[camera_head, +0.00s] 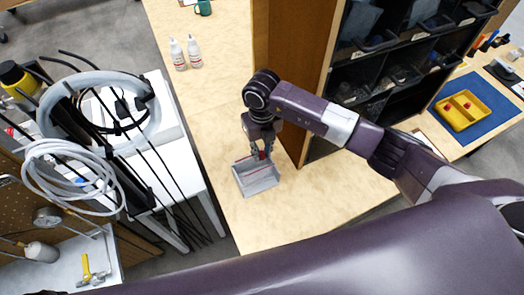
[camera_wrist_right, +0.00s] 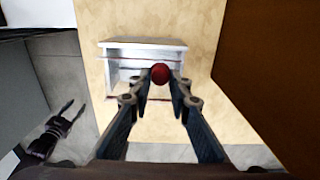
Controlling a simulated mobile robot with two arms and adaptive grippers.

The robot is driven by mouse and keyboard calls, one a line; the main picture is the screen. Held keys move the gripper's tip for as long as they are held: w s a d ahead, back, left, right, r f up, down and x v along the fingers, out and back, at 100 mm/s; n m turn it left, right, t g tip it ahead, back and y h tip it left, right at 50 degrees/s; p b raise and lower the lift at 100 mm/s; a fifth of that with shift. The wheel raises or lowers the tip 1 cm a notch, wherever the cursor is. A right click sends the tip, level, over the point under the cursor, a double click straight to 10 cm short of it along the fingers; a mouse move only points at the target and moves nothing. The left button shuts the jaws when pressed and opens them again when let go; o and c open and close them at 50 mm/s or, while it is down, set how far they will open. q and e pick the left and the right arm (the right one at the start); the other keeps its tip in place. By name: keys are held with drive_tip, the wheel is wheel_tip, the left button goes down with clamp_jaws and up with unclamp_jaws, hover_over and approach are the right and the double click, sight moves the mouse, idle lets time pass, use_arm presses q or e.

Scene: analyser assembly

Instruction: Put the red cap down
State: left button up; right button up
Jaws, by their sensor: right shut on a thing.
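The red cap (camera_wrist_right: 160,74) is round and sits between the fingertips of my right gripper (camera_wrist_right: 160,82) in the right wrist view. In the head view the cap (camera_head: 262,155) is a small red spot at the tips of my right gripper (camera_head: 259,150), which points down and is shut on it. A grey open box (camera_head: 257,187) lies on the wooden table below and just in front of the gripper. The box also shows behind the cap in the right wrist view (camera_wrist_right: 140,46). I cannot tell how high the cap is above the box.
A brown wooden cabinet side (camera_head: 285,75) rises close behind the gripper. Dark shelves with bins (camera_head: 385,55) stand to its right. Two white bottles (camera_head: 187,53) stand at the far end of the table (camera_head: 215,110). A yellow tray (camera_head: 463,111) lies on a blue mat (camera_head: 490,95) at right.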

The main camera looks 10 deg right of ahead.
drive_tip(key=shift+f, duration=0.55)
drive_tip(key=shift+f, duration=0.1)
drive_tip(key=shift+f+b, duration=0.55)
drive_tip(key=shift+b, duration=0.05)
drive_tip(key=o, duration=0.7)
drive_tip(key=shift+r, duration=0.1)
